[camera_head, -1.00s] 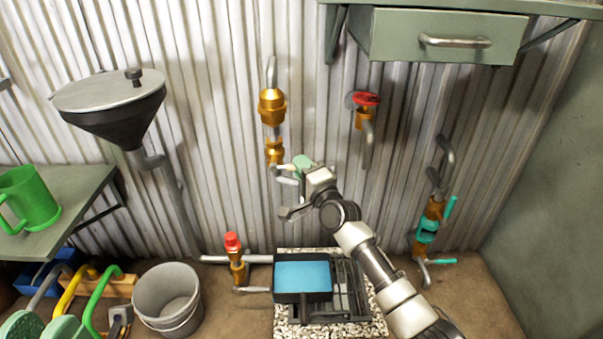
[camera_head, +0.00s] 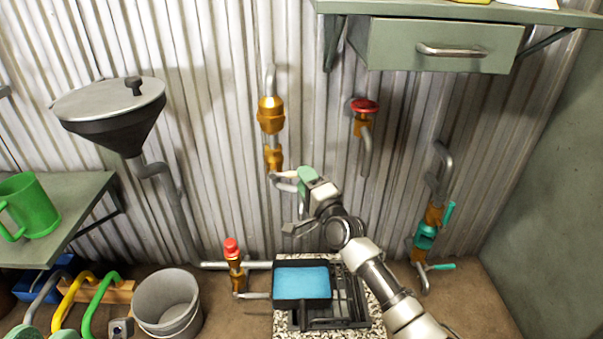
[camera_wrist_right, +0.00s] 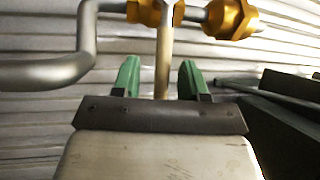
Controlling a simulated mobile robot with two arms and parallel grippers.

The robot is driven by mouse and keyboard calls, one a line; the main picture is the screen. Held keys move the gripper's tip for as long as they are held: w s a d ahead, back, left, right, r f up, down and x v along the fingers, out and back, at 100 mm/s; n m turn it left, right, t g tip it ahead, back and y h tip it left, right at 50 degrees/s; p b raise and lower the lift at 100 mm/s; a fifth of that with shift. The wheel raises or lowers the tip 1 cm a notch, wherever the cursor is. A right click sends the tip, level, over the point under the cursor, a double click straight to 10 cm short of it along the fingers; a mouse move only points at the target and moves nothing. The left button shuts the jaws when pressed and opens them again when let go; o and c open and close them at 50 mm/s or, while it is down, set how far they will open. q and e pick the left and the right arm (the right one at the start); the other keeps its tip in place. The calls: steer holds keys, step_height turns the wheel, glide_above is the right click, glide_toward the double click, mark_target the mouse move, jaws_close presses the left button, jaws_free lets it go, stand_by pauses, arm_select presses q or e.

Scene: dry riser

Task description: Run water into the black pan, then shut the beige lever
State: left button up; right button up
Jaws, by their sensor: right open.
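The black pan (camera_head: 303,305) sits low by the wall with a flat blue surface, like water, inside it. The beige lever (camera_head: 285,175) is on the brass valve (camera_head: 273,157) on the wall above the pan. My right gripper (camera_head: 299,180) is open at the lever. In the right wrist view the lever (camera_wrist_right: 164,62) stands between the two green fingertips (camera_wrist_right: 160,78), with a gap on each side. A bent grey spout (camera_wrist_right: 50,73) lies left of the fingers there. I cannot make out a falling stream. My left gripper is not in view.
A red-capped valve (camera_head: 233,252) stands left of the pan. A red handwheel tap (camera_head: 364,107) and a teal-handled valve (camera_head: 427,234) are to the right. A grey bucket (camera_head: 166,303) stands on the floor at left. A green drawer (camera_head: 440,45) juts out above.

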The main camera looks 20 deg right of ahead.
steer(key=p+v, duration=0.2)
steer(key=v, duration=0.6)
steer(key=shift+s, duration=0.25)
